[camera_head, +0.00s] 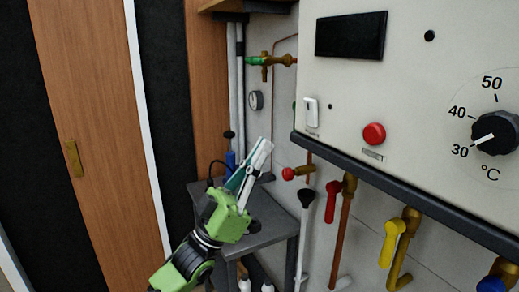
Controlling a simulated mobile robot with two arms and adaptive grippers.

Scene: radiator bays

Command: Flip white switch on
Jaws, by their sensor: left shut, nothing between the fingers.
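The white switch (311,112) is a small rocker at the lower left of the pale control panel (400,90). It sits left of a red button (374,134); I cannot tell its position for sure. My left gripper (266,146), on a green arm, is shut and empty. In the picture its tips lie below and left of the switch, apart from it, in front of a grey table and the wall. My right gripper is not in view.
A dial (496,132) and a dark display (351,36) are on the panel. A dark ledge (400,186) runs under it. Pipes with a red valve handle (332,201) and a yellow one (391,243) hang below. A grey table (262,237) stands behind my arm.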

